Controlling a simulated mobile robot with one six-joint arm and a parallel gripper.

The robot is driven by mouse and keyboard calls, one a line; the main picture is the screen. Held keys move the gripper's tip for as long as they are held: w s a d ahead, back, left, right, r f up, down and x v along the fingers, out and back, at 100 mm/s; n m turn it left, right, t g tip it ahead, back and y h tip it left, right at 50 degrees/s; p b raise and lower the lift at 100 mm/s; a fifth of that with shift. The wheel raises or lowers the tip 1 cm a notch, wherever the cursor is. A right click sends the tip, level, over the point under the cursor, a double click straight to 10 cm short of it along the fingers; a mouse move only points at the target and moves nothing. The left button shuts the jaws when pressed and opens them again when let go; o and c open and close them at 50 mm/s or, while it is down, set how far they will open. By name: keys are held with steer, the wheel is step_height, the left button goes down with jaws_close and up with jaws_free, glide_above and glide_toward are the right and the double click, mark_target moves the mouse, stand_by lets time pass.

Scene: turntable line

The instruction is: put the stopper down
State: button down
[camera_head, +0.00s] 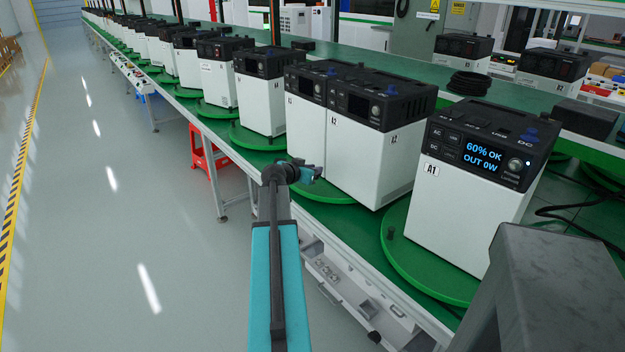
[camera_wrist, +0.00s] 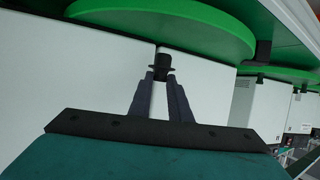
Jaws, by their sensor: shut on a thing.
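My gripper (camera_wrist: 160,78) is shut on a small black stopper (camera_wrist: 161,66), which shows at its fingertips in the wrist view. The stopper has a wider flange and appears close to the edge of a green turntable (camera_wrist: 190,22); I cannot tell whether they touch. In the head view my gripper (camera_head: 312,174) is in front of the white power units A2, and the stopper cannot be made out there. A dark peg (camera_head: 391,232) stands on the green turntable (camera_head: 400,262) beside unit A1 (camera_head: 465,205).
Unit A1's screen reads "60% OK OUT 0W". A row of white units with black tops (camera_head: 262,95) runs along the line to the far left. A red stool (camera_head: 205,150) stands under the bench. A black cable coil (camera_head: 470,83) lies behind. The floor at left is clear.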

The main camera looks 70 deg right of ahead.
steer(key=shift+f, duration=0.15)
steer(key=shift+f+p, duration=0.35)
steer(key=shift+f, duration=1.25)
steer(key=shift+f, duration=0.1)
steer(key=c, duration=1.6)
jaws_free()
steer(key=shift+c, duration=0.2)
steer(key=b+v, duration=0.1)
steer(key=v, duration=1.1)
steer(key=shift+b, duration=0.4)
